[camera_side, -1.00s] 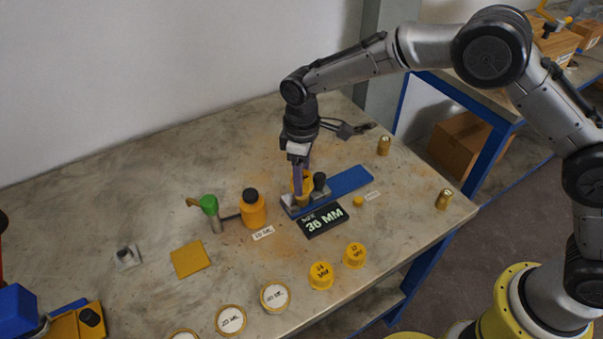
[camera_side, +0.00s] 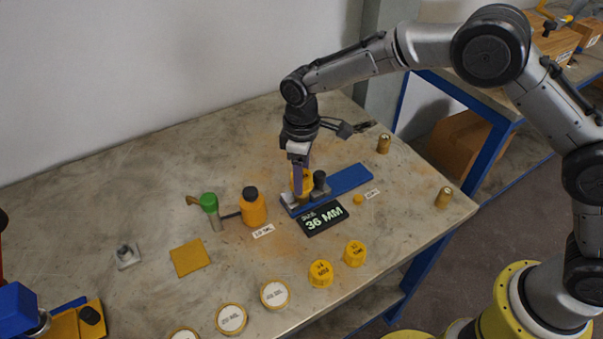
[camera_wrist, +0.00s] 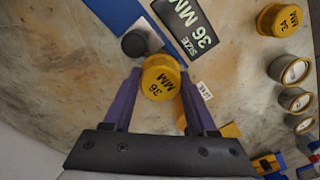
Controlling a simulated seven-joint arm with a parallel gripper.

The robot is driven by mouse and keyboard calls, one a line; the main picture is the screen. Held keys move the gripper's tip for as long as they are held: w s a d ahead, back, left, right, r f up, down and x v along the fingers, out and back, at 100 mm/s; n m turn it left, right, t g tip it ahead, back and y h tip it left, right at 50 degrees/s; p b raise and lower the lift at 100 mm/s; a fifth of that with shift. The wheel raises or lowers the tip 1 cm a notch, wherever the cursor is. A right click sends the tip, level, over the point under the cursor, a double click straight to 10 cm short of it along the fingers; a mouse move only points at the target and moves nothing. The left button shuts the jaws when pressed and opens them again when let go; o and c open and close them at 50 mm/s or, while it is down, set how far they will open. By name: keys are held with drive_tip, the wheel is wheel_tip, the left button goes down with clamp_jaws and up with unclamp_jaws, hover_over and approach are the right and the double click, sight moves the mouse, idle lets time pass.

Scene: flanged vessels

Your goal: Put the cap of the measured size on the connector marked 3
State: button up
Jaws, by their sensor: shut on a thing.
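A yellow cap marked 36 MM (camera_wrist: 160,84) sits between the fingertips of my gripper (camera_wrist: 160,73) in the wrist view. In the side view my gripper (camera_side: 300,181) points down over the blue measuring bar (camera_side: 346,181), shut on this cap (camera_side: 308,184) at the bar's grey-jawed left end. A black display (camera_side: 322,218) in front reads SIZE 36 MM; it also shows in the wrist view (camera_wrist: 184,24). Two more yellow caps, a left one (camera_side: 320,273) and a right one (camera_side: 355,253), stand near the front edge. I cannot make out a connector marked 3.
An orange bottle (camera_side: 253,208), a green-topped tool (camera_side: 209,205) and a yellow pad (camera_side: 190,258) are left of the bar.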

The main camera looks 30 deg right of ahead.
drive_tip(key=shift+f, duration=0.85)
idle(0.6)
drive_tip(key=o, duration=1.4)
drive_tip(key=shift+r, duration=0.1)
